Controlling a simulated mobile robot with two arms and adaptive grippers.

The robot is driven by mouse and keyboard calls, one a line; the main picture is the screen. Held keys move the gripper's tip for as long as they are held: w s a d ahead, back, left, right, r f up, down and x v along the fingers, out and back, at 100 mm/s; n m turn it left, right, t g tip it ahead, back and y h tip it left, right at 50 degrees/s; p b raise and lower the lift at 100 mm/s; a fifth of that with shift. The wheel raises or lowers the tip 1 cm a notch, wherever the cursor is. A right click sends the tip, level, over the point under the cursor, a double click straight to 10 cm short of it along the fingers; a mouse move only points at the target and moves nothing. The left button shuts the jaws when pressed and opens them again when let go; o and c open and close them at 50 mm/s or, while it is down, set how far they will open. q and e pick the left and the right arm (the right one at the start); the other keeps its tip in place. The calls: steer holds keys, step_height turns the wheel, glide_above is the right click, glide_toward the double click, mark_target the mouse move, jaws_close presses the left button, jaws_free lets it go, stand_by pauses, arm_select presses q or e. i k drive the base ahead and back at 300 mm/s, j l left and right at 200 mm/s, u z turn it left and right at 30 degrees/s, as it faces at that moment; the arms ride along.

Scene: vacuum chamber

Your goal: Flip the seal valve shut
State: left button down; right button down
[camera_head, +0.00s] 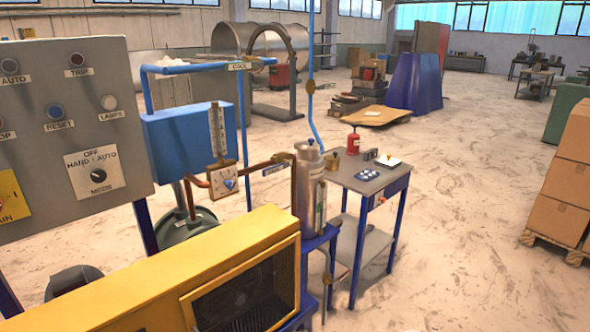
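A copper pipe line runs from a small square fitting with a blue knob (228,183) to a grey metal cylinder (311,195). A small labelled tag (275,169) hangs on this line, but its text is too small to read. A brass-coloured fitting (284,157) sits at the line's right end, by the cylinder. I cannot tell which of these is the seal valve, or whether a lever is open or shut. Neither of my grippers is in view.
A grey control panel (60,130) and a yellow-framed machine (150,285) fill the left foreground. A blue tank (190,140) stands behind the copper pipe. A small table (350,178) holds a red can (353,142). Boxes (565,190) stand at right; the floor between is clear.

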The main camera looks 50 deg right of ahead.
mark_target(274, 168)
steer(key=z, duration=1.6)
